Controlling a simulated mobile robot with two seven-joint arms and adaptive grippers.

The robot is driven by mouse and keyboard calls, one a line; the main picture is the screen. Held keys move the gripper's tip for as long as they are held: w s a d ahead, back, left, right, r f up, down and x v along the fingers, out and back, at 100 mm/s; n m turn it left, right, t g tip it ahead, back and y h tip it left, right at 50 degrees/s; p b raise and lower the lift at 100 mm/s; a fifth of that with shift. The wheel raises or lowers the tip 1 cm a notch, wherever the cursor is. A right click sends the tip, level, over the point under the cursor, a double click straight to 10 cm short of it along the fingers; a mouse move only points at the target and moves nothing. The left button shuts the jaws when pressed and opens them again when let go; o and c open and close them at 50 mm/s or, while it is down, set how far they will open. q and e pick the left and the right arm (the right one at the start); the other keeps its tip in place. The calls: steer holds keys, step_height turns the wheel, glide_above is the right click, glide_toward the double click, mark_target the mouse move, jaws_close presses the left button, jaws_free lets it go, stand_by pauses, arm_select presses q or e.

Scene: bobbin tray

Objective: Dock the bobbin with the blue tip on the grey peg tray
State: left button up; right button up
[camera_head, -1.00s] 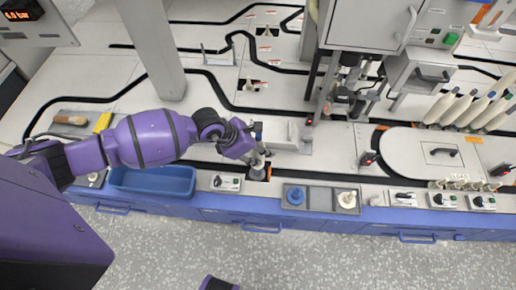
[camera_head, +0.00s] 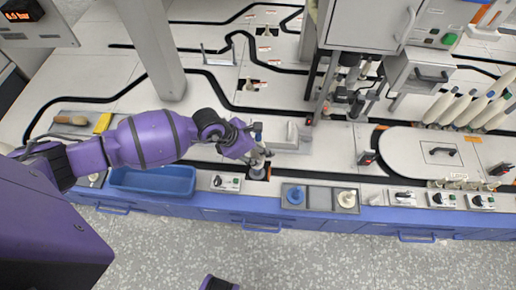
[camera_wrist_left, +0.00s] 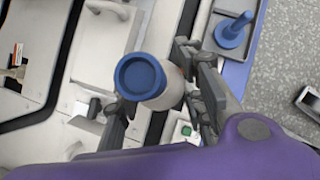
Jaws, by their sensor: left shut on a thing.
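The bobbin (camera_wrist_left: 141,77) has a pale body and a round, hollow blue tip that faces the left wrist camera. My left gripper (camera_head: 258,158) is shut around it, with one finger on each side in the left wrist view. The arm hides most of the bobbin in the head view. The grey peg tray (camera_head: 320,198) lies at the bench's front edge, to the right of the gripper. It holds a blue peg piece (camera_head: 295,196) at its left and a white one (camera_head: 347,199) at its right; its middle section looks bare.
A blue bin (camera_head: 152,180) stands left of the gripper, and a small switch box (camera_head: 226,183) sits between them. A pale block (camera_head: 291,136) is just behind the gripper. A machine cabinet (camera_head: 365,25) stands at the back right. The space directly over the tray looks clear.

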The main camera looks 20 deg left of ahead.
mark_target(258, 139)
arm_select(q)
steer(key=shift+f, duration=0.45)
steer(key=o, duration=0.9)
steer(key=shift+o, duration=0.2)
steer(key=shift+p+v, duration=0.5)
steer(key=shift+v, duration=0.4)
steer(key=p+v, duration=0.7)
steer(key=v, duration=0.2)
steer(key=shift+p, duration=0.4)
steer(key=shift+r, duration=0.1)
